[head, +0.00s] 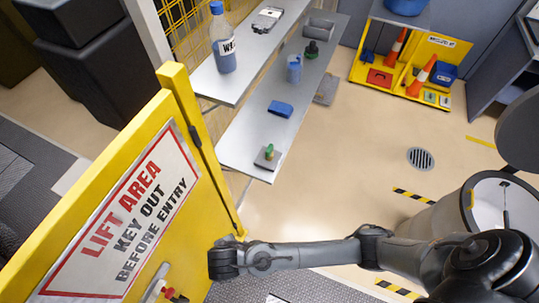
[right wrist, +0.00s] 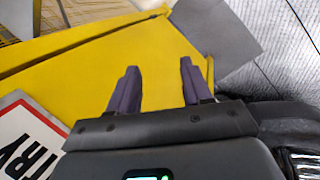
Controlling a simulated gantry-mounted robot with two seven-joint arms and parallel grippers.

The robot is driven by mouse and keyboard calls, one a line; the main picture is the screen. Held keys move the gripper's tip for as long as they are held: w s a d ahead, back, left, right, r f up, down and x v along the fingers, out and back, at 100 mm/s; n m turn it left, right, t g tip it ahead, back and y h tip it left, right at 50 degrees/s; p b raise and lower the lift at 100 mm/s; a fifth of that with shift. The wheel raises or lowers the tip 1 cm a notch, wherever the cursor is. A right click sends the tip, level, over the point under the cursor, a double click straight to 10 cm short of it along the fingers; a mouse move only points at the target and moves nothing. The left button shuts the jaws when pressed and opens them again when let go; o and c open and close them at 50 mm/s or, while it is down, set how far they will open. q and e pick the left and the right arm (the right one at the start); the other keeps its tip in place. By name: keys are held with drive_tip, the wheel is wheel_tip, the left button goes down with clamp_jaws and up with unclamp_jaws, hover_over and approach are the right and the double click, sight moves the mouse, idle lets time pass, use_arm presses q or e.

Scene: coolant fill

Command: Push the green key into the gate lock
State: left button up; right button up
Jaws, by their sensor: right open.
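The yellow gate (head: 193,215) stands open at the left in the head view, with a lift-area sign (head: 122,220) on it. Low on the gate is a metal fitting (head: 156,284) with a small red piece (head: 170,293) beside it; I cannot tell if this is the lock. A small green piece (head: 270,151), possibly the green key, stands on a grey pad at the near end of the lower shelf. My right gripper (right wrist: 158,80) is open and empty, its two fingers over the yellow gate in the right wrist view. My left gripper is not in view.
The lower shelf (head: 247,135) also holds a blue block (head: 280,108), a blue cup (head: 294,68) and a dark green-capped item (head: 311,49). A blue bottle (head: 223,45) stands on the upper shelf. A grey drum (head: 455,212) stands at the right. The middle floor is clear.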

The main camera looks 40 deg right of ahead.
drive_tip(key=w+d+f+n+t+h+b, duration=0.1)
drive_tip(key=w+d+f+n+h+b, duration=0.1)
drive_tip(key=w+d+f+n+h, duration=0.3)
drive_tip(key=n+t+h+b, duration=0.2)
drive_tip(key=n+t+h, duration=0.15)
drive_tip(key=h, duration=0.55)
approach(267, 153)
drive_tip(key=shift+m, duration=0.25)
drive_tip(key=x, duration=0.5)
drive_tip(key=shift+b+x, duration=0.95)
drive_tip(key=shift+b, duration=0.15)
drive_tip(key=shift+w+d+r+b, duration=0.1)
drive_tip(key=shift+d+b, duration=0.2)
drive_tip(key=shift+w+d+f+b, duration=0.2)
drive_tip(key=shift+d+b, duration=0.1)
drive_tip(key=shift+b, duration=0.35)
drive_tip(key=b+x, duration=0.3)
drive_tip(key=shift+r, duration=0.15)
drive_tip(key=shift+w+d+r, duration=0.1)
drive_tip(key=shift+w+d, duration=0.1)
drive_tip(key=shift+d, duration=0.35)
